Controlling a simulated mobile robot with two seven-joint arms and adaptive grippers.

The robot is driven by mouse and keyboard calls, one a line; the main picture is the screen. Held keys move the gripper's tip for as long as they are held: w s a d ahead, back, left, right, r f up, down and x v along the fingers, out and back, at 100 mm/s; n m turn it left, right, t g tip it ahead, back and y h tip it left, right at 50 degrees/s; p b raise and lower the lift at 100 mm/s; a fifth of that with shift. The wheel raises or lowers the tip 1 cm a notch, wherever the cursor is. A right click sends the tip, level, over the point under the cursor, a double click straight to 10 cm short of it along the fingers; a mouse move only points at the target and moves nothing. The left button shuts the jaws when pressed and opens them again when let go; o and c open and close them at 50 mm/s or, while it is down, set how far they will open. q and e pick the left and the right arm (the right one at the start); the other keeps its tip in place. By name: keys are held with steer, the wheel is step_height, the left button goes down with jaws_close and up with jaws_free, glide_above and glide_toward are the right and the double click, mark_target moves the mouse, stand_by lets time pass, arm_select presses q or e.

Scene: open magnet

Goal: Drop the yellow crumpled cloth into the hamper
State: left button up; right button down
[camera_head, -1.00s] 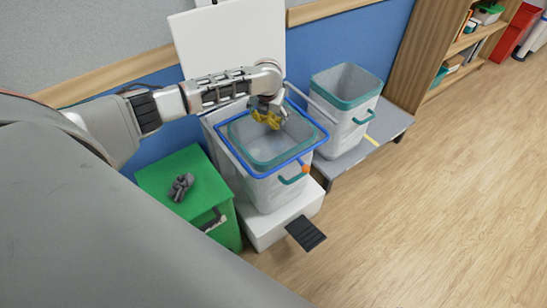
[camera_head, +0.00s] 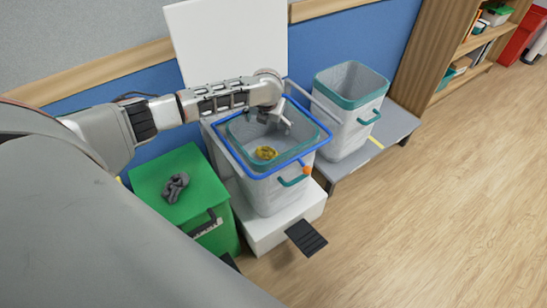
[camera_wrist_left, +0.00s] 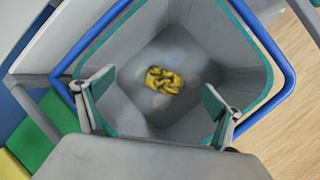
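The yellow crumpled cloth (camera_head: 265,153) is inside the hamper (camera_head: 270,196), a pale bin with a teal rim and a blue frame around its top. In the left wrist view the cloth (camera_wrist_left: 164,80) appears below my fingers, apart from them, within the hamper's walls (camera_wrist_left: 213,32). My left gripper (camera_head: 272,124) is over the hamper's opening; the left wrist view shows its two fingers (camera_wrist_left: 152,101) wide apart with nothing between them. Whether the cloth rests on the hamper's bottom or is still falling I cannot tell. My right gripper is not in view.
A second teal-rimmed bin (camera_head: 345,125) stands to the right on a grey platform (camera_head: 398,122). A green box (camera_head: 196,207) with a grey crumpled item (camera_head: 175,186) on top is to the left. A black pedal (camera_head: 306,238) is in front. The floor at right is clear.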

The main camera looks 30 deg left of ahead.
arm_select(q)
steer(key=v, duration=1.2)
steer(key=shift+d, duration=0.1)
